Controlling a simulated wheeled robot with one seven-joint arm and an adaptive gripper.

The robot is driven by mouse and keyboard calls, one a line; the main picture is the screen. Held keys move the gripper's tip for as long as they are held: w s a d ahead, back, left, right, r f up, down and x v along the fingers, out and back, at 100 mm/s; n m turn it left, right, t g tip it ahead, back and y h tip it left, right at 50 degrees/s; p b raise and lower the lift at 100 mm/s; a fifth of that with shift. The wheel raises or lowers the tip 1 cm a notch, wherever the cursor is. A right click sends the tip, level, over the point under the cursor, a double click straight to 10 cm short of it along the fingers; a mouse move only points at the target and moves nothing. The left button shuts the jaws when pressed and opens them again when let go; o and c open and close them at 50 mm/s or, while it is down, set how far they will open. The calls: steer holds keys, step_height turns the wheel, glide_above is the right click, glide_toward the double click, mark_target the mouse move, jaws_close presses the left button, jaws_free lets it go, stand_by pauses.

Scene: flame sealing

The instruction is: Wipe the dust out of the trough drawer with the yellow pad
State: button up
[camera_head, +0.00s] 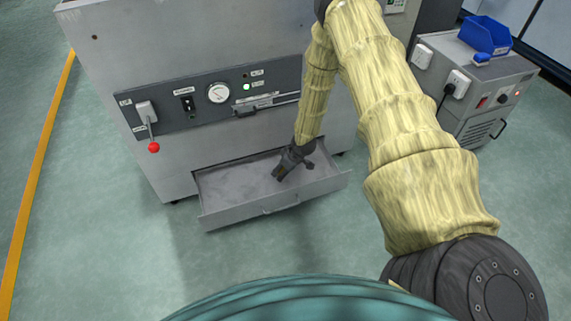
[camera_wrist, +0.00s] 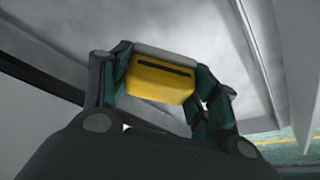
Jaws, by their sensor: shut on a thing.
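The trough drawer (camera_head: 225,211) is pulled out at the bottom front of the grey machine. Its floor looks grey and mottled; I cannot tell dust from bare metal. My gripper (camera_head: 280,172) is inside the drawer, right of its middle, pointing down at its floor. In the wrist view my gripper (camera_wrist: 165,85) is shut on the yellow pad (camera_wrist: 155,84), which sits between the fingers and has a dark slot. The pad is hidden in the head view. The drawer's pale floor (camera_wrist: 195,25) fills much of the wrist view. I cannot tell whether the pad touches it.
The machine's front panel (camera_head: 165,118), with a gauge and a red-knobbed lever (camera_head: 153,146), is above the drawer. A grey cabinet (camera_head: 478,95) with a blue bin (camera_head: 485,34) stands at the right. The green floor (camera_head: 110,260) before the drawer is clear.

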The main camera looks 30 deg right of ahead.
steer(key=shift+r+p, duration=0.95)
steer(key=shift+r, duration=0.6)
